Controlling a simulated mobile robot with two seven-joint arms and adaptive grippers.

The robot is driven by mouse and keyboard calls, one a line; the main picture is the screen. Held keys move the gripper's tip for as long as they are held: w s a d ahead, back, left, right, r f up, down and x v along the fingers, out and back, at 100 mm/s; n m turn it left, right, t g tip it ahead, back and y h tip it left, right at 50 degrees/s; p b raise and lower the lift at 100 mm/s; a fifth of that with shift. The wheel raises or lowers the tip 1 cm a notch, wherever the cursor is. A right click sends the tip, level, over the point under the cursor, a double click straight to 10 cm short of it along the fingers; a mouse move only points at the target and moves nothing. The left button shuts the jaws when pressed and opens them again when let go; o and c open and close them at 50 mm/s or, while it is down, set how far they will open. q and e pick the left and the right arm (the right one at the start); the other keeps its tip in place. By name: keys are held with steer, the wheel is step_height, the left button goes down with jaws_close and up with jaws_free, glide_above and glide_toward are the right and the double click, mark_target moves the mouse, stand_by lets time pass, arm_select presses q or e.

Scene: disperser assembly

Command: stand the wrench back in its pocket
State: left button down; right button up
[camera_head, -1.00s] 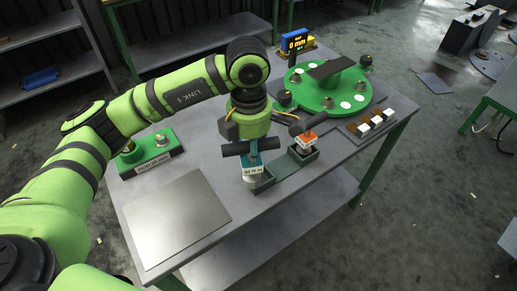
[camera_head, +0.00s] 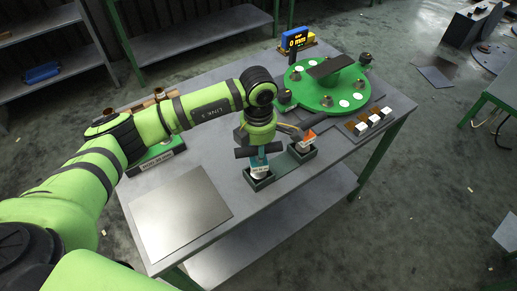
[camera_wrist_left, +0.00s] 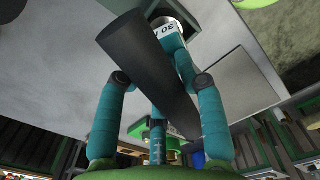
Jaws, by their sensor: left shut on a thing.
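The wrench (camera_head: 259,163) has a dark crossbar, a teal body and a white label. My left gripper (camera_head: 258,147) is shut on it from above, at the crossbar. In the left wrist view the dark bar (camera_wrist_left: 145,70) of the wrench lies across my teal fingers, and its label (camera_wrist_left: 167,31) shows beyond. The wrench is roughly upright, its lower end at the near-left pocket of the green tray (camera_head: 281,173). I cannot tell if it rests on the pocket floor. My right gripper is not in view.
A second wrench with an orange head (camera_head: 306,137) stands in the tray's other pocket. Behind it is a round green fixture (camera_head: 322,97); a block holder (camera_head: 368,122) sits to its right. A bare metal plate (camera_head: 180,215) lies at the table's front left.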

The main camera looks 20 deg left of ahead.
arm_select(q)
steer(key=c, duration=1)
jaws_free()
steer(key=shift+f, duration=0.1)
steer(key=shift+c, duration=0.2)
steer(key=shift+o, duration=1.3)
step_height(320, 180, up, 11)
steer(key=b, duration=0.4)
steer(key=shift+r, duration=0.7)
